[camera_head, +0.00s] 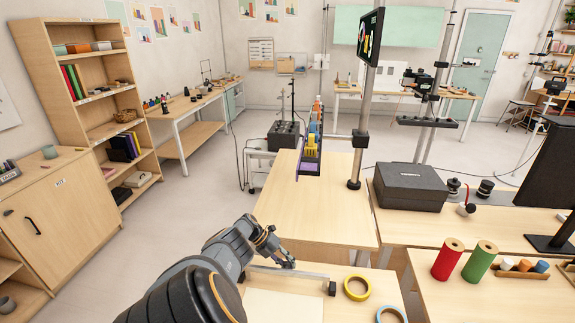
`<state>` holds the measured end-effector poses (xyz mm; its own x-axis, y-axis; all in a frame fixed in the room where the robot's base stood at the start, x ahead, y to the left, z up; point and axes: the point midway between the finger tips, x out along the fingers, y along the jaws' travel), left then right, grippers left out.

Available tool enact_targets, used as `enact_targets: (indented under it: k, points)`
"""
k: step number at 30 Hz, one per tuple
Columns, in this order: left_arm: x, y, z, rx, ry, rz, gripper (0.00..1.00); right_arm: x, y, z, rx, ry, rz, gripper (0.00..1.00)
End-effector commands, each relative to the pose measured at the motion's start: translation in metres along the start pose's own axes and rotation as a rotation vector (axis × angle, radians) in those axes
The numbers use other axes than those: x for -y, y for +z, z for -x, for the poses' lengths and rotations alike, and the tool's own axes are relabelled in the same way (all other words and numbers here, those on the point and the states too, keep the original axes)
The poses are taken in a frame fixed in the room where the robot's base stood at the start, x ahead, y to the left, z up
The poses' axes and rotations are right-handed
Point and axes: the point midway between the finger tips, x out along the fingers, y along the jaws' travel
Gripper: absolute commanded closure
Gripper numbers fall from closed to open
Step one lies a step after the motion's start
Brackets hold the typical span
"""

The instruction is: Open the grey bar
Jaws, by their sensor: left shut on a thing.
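The grey bar (312,275) lies along the far side of a pale board or sheet (285,306) on the near table. A dark block (332,288) sits at its right end. My left arm comes in from the bottom left, and my left gripper (290,263) is at the bar, shut on it. The gripper and wrist hide the bar's left part, and the exact contact is too small to see. My right gripper is out of view.
A yellow tape roll (357,287) and a blue tape roll (391,315) lie right of the bar. Red (448,259) and green (480,261) rolls stand further right. A monitor post (360,145) rises beyond the bar. Bare tabletop (320,210) lies behind it.

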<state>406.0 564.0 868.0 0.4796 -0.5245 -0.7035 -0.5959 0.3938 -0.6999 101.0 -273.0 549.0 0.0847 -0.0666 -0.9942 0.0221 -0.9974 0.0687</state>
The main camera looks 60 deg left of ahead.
Motion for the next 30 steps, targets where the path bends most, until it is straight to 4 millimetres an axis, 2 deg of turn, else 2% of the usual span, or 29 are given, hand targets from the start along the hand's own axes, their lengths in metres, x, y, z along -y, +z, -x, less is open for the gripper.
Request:
enact_targets:
  k: [1,4,13,14,20,30]
  points:
    - [0.0004,0.0024,0.0063,0.007,0.005,0.002,1.0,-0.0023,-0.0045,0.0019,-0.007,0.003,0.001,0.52]
    - [0.0003,0.0017,0.0054,0.005,0.005,0.003,1.0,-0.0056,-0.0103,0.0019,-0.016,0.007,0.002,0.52]
    - [0.0002,0.0014,0.0052,0.004,0.005,0.003,1.0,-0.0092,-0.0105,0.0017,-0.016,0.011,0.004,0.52]
    - [0.0002,0.0014,0.0052,0.004,0.005,0.003,0.79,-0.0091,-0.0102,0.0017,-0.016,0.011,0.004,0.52]
    - [0.0002,0.0007,0.0036,0.002,0.004,0.002,0.52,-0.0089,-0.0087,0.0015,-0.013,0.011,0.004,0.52]
    - [-0.0003,0.0004,0.0043,0.001,0.003,0.001,0.52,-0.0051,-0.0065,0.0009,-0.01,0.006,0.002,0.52]
